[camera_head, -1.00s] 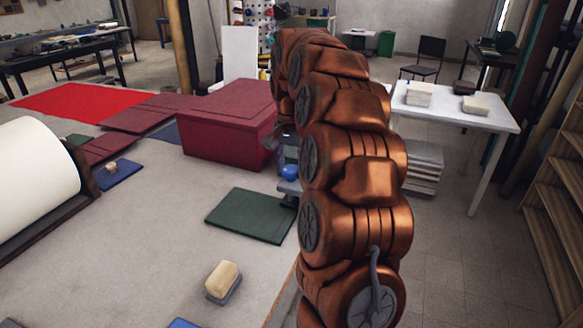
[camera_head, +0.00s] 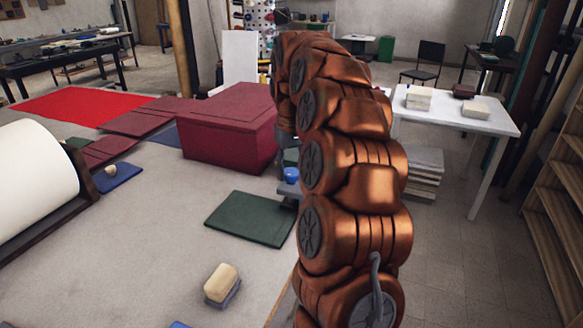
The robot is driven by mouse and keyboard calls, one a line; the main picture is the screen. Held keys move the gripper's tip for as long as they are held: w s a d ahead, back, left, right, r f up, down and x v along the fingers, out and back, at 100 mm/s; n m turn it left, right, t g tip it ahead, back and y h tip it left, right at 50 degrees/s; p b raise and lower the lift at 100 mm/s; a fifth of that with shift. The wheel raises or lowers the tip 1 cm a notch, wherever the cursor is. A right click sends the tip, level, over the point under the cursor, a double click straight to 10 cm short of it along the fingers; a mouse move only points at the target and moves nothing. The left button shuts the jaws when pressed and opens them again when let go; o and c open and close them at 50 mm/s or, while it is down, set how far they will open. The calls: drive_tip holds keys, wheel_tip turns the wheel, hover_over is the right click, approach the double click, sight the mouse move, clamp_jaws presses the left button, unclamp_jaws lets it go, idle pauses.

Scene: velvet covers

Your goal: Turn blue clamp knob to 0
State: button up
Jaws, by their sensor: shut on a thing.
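The blue clamp knob (camera_head: 291,174) shows as a small rounded blue shape just left of my copper arm, above a grey base (camera_head: 289,189). My gripper (camera_head: 289,157) is mostly hidden behind my arm; only a dark sliver shows directly above the knob. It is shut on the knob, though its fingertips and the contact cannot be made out. The knob's pointer and any scale marks are too small or hidden to read.
A crimson box (camera_head: 228,130) stands just behind and left of the knob. A dark green board (camera_head: 250,218) lies in front of it. A white table (camera_head: 455,117) is at right. A sponge-like block (camera_head: 221,283) lies at the front.

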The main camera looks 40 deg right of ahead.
sight(291, 171)
drive_tip(key=n, duration=0.4)
drive_tip(key=shift+r+p, duration=0.1)
drive_tip(key=shift+p, duration=0.3)
drive_tip(key=shift+n+p, duration=0.35)
drive_tip(key=shift+n, duration=1.35)
drive_tip(key=o, duration=1.2)
drive_tip(key=shift+c, duration=0.2)
drive_tip(key=shift+r, duration=3.65)
